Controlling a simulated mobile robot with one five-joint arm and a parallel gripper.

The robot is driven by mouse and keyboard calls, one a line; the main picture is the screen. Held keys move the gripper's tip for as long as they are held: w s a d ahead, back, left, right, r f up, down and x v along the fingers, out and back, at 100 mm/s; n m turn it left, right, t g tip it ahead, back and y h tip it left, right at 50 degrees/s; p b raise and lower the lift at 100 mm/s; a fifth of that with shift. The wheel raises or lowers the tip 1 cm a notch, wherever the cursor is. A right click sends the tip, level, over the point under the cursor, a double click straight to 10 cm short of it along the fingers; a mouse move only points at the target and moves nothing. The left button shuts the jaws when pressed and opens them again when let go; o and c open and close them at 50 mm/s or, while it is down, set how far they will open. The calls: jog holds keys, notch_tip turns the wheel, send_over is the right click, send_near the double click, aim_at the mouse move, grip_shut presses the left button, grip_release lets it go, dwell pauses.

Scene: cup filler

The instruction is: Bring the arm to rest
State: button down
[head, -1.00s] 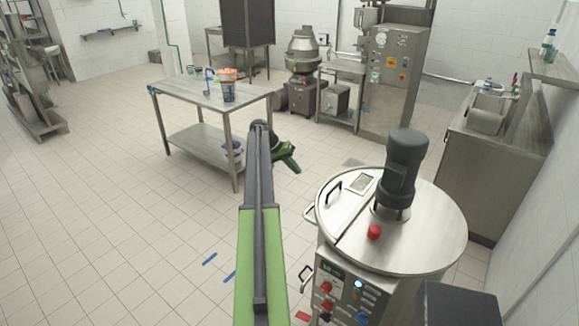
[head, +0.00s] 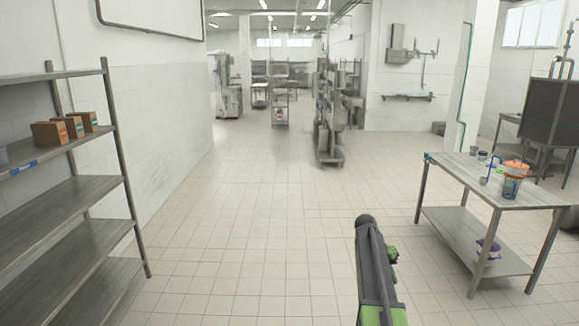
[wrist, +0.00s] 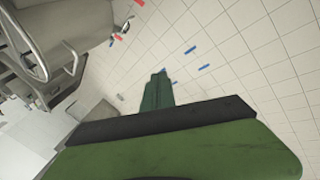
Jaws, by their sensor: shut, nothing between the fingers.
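My arm (head: 372,275) reaches forward over the tiled floor, low and right of centre in the head view. Only a small green part near its end shows there, and the fingers are hidden behind the arm. In the wrist view my gripper (wrist: 158,74) is shut and empty, a narrow green shape pointing at the floor. It touches nothing that I can see.
A shelf rack (head: 70,195) with small boxes stands at left. Floor between is clear. The wrist view shows steel equipment (wrist: 75,25) at left and tape marks.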

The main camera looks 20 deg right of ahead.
jog(key=w+a+f+n+t, duration=0.1)
jog(key=a+n, duration=0.2)
jog(key=a, duration=1.3)
jog(key=s+a+f+n+t+y, duration=0.1)
jog(key=s+a, duration=0.5)
jog(key=a, duration=0.8)
jog(key=s+a+f+n+y, duration=0.1)
jog(key=s+a+n+y, duration=0.3)
jog(key=a, duration=1)
jog(key=s+n, duration=0.1)
jog(key=s, duration=0.2)
jog(key=shift+a+f+n+t+b, duration=0.25)
jog(key=shift+f+n+t+b, duration=0.15)
jog(key=shift+d, duration=0.1)
